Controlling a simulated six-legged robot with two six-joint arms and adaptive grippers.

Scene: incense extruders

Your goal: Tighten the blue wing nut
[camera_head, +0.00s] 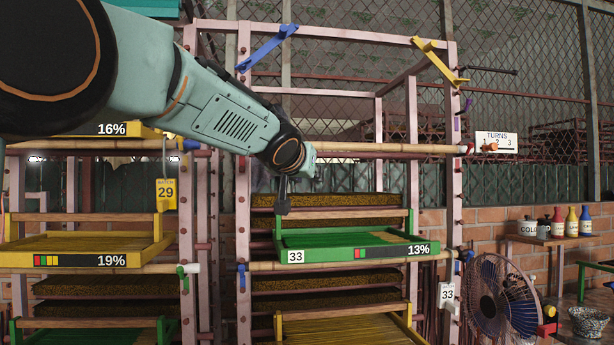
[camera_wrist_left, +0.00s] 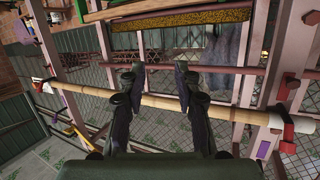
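Several blue fittings show in the head view, and I cannot tell for sure which is the task's wing nut. A small blue wing-shaped piece (camera_head: 241,275) sits on the post at the left end of the pole under the green tray (camera_head: 340,254). Another small blue piece (camera_head: 467,256) is at that pole's right end. A larger blue bar (camera_head: 267,47) slants across the rack's upper left corner. My left gripper (camera_head: 283,205) hangs down above the green tray's left end. In the left wrist view its fingers (camera_wrist_left: 160,75) are apart and empty, in front of a bamboo pole (camera_wrist_left: 165,105).
A yellow tray (camera_head: 85,261) is on the left rack, with a yellow tag (camera_head: 166,194) hanging above it. A yellow bar (camera_head: 440,60) is at the upper right corner. A fan (camera_head: 503,297) and a table with bottles (camera_head: 570,222) stand at right.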

